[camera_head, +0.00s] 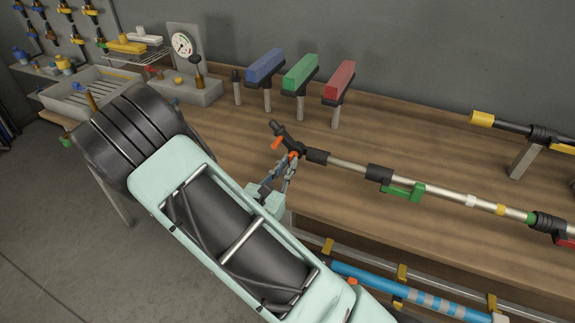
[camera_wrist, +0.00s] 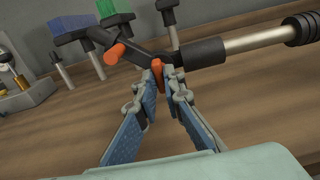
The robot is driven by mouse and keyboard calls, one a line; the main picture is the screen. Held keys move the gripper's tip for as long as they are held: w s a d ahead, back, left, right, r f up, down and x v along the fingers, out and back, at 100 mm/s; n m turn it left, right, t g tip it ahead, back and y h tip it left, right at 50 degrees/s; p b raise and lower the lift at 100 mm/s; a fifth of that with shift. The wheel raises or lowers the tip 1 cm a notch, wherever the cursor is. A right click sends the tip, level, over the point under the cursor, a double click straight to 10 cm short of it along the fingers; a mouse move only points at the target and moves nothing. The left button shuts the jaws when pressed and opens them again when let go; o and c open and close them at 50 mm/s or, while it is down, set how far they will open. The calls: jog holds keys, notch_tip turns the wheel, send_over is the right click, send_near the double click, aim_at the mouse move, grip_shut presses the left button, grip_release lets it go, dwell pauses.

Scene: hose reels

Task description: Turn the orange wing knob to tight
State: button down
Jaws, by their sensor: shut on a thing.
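The orange wing knob (camera_wrist: 157,72) is a flat upright tab under the black fitting (camera_wrist: 160,57) at the left end of a long pole. In the head view the knob (camera_head: 293,155) shows as a small orange spot at my fingertips. My gripper (camera_wrist: 160,88) is shut on the knob, with one blue-padded finger on either side of it. In the head view my gripper (camera_head: 290,162) reaches the fitting from below. A second orange piece, a rounded stub (camera_wrist: 118,53), sticks out left of the knob, apart from my fingers. No tight mark is readable.
The pole (camera_head: 348,165) runs right across the wooden bench (camera_head: 330,220), with a green clamp (camera_head: 403,191) on it. Blue (camera_head: 265,65), green (camera_head: 300,72) and red (camera_head: 339,80) heads stand on posts behind. A gauge stand (camera_head: 185,70) is at the back left.

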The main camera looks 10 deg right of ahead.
jog(key=c, duration=2)
grip_release()
jog(key=shift+c, duration=0.2)
jog(key=shift+s+a, duration=0.1)
jog(key=v, duration=1.1)
jog(key=shift+s+a, duration=0.2)
jog(key=shift+s, duration=0.15)
